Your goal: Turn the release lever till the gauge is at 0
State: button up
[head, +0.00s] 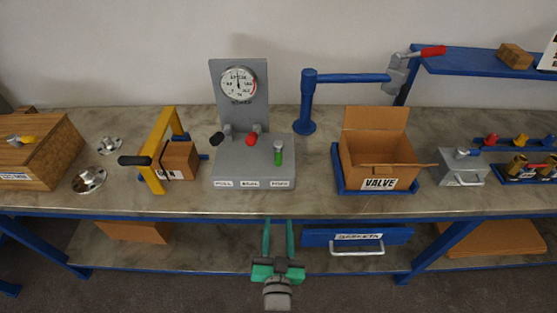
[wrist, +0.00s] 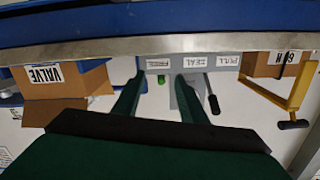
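A grey test stand (head: 240,172) stands on the bench with a round dial gauge (head: 239,83) on its upright plate. The gauge needle seems to point about straight up; its numbers are too small to read surely. The stand carries a black-knobbed lever (head: 217,138), a red knob (head: 252,138) and an upright green-handled lever (head: 278,152). Labels lie along its front edge; which control is the release lever I cannot tell. My gripper (head: 279,224) is open and empty, in front of the bench edge. In the wrist view the green handle (wrist: 161,79) shows between the fingertips, beyond them.
A yellow frame with a black handle (head: 135,160) stands left of the stand. A blue post with a horizontal arm (head: 345,78) and an open VALVE carton (head: 378,160) are to the right. The bench front edge (head: 240,213) lies just beyond my gripper.

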send_near(278, 165)
jog(key=shift+w+f+m+t, duration=0.3)
jog(key=shift+w+m, duration=0.1)
jog(key=shift+w, duration=0.35)
jog(key=w, duration=1)
jog(key=shift+w, duration=0.3)
grip_shut()
